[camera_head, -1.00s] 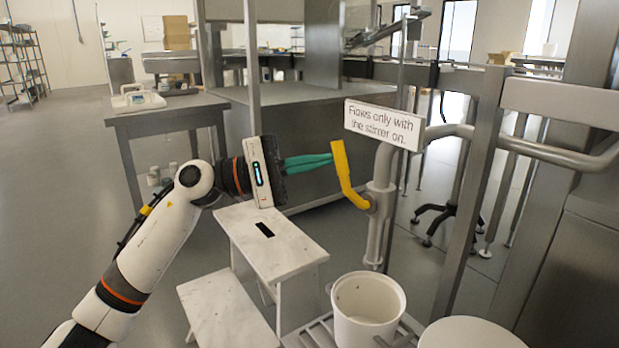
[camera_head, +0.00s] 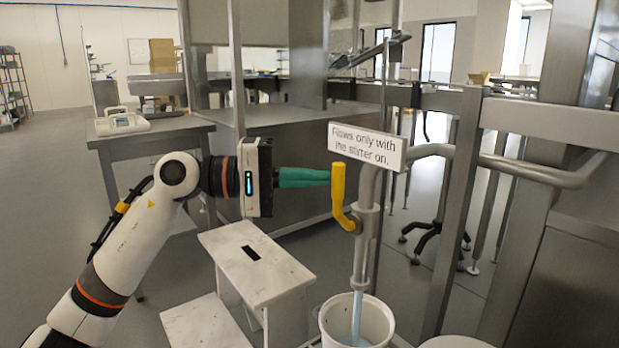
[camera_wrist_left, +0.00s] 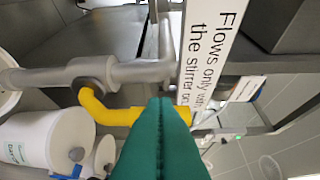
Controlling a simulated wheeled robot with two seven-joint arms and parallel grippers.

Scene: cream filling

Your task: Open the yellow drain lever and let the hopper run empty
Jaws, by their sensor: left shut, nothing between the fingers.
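The yellow drain lever (camera_head: 341,202) stands nearly upright on the drain pipe (camera_head: 363,250) in the head view. It also shows in the left wrist view (camera_wrist_left: 108,113). My left gripper (camera_head: 328,177), with green fingers, is shut and empty, its tips right beside the lever's upper part; I cannot tell whether they touch. A light blue stream (camera_head: 357,310) runs from the pipe's outlet into the white bucket (camera_head: 382,322) below, where some blue shows inside. The hopper itself cannot be made out. My right gripper is not in view.
A sign (camera_head: 367,146) reading "Flows only with the stirrer on." hangs just above the lever. A marble-topped step stool (camera_head: 277,278) stands under my left arm. A steel post (camera_head: 452,220) and bent rail (camera_head: 540,170) are to the right.

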